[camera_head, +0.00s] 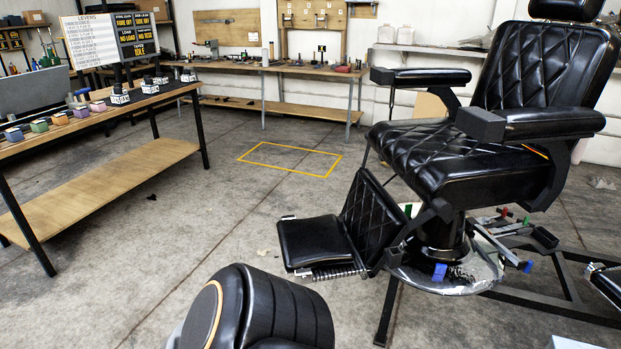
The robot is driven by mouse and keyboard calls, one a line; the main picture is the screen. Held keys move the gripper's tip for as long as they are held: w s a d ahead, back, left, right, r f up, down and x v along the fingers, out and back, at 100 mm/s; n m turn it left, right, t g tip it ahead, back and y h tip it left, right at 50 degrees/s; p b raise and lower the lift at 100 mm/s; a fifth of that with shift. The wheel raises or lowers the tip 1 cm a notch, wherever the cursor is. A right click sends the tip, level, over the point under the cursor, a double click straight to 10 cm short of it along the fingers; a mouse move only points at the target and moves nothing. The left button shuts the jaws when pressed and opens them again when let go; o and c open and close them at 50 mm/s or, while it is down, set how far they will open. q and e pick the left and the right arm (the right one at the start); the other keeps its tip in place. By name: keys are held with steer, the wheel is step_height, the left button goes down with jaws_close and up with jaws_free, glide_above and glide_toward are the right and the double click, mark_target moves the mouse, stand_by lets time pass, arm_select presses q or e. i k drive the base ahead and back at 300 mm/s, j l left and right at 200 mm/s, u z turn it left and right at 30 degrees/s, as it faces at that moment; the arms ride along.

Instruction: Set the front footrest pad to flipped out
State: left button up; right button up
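The black barber chair (455,150) stands at the right, its front toward the left of the view. A quilted leg panel (372,222) slopes down from the front of its seat. The front footrest pad (309,242), a smooth black square, sticks out to the left from the panel's lower part, roughly level and above the floor. A coil spring (336,273) shows along its near edge. A dark rounded link of my arm fills the bottom middle, near the pad but apart from it in the picture. Neither of my grippers shows.
Levers with coloured tips (525,266) surround the chair's base plate (452,280). A dark frame runs along the floor at the lower right. A workbench (110,195) with several coloured blocks stands left. A yellow floor outline (290,159) lies on clear floor behind.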

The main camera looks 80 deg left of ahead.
mark_target(317, 242)
steer(key=u, duration=1.55)
steer(key=l+u, duration=0.1)
steer(key=u, duration=0.3)
steer(key=l+u, duration=0.1)
steer(key=u, duration=0.25)
steer(key=l+u, duration=0.1)
steer(key=u, duration=0.3)
steer(key=l, duration=0.45)
